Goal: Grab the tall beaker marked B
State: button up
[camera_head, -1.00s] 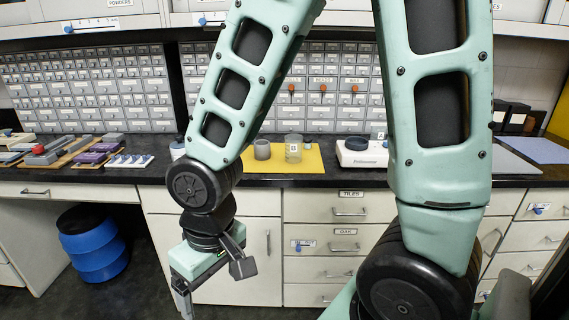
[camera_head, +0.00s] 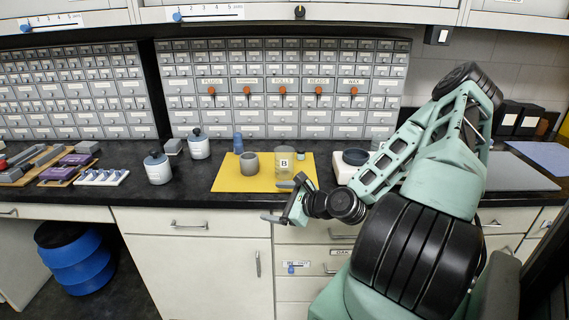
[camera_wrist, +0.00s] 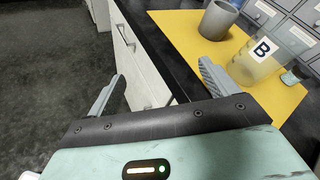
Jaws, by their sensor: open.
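The clear beaker marked B (camera_head: 285,163) stands upright on the yellow mat (camera_head: 232,184) on the black counter. In the wrist view the beaker (camera_wrist: 258,58) is at the upper right, just beyond the right finger, with its black B on a white label facing me. My gripper (camera_head: 274,201) is in front of the mat at the counter's front edge, apart from the beaker. In the wrist view my gripper (camera_wrist: 160,88) has its two fingers wide apart with nothing between them but the counter edge and drawer fronts behind.
A grey cup (camera_head: 250,163) stands left of the beaker, and a small blue-grey bottle (camera_head: 238,143) behind it. A small lidded jar (camera_head: 300,154) is close right of the beaker. A white scale (camera_head: 345,169) stands farther right. White jars (camera_head: 158,168) are at the left.

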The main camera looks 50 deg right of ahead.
jog(key=s+d+r+m+t+h, duration=0.1)
jog(key=d+m+h, duration=0.1)
jog(key=d+m, duration=0.1)
jog(key=s+d+r+m+t+h, duration=0.1)
jog(key=d+r+m+h, duration=0.1)
jog(key=d+m, duration=0.1)
jog(key=s+d+r+m+t+h, duration=0.1)
jog(key=s+d+r+m+h, duration=0.1)
jog(key=d+m+h, duration=0.1)
jog(key=shift+d+m, duration=0.5)
jog(key=shift+d, duration=0.1)
jog(key=p, duration=0.2)
send_near(279, 149)
jog(key=shift+x, duration=1.15)
jog(key=p+x, duration=0.2)
jog(key=x, duration=0.3)
jog(key=shift+w+p, duration=0.15)
jog(key=shift+p, duration=0.2)
jog(key=shift+w+d+f, duration=0.2)
jog(key=shift+w+d, duration=0.1)
jog(key=shift+w, duration=0.25)
jog(key=c, duration=1.1)
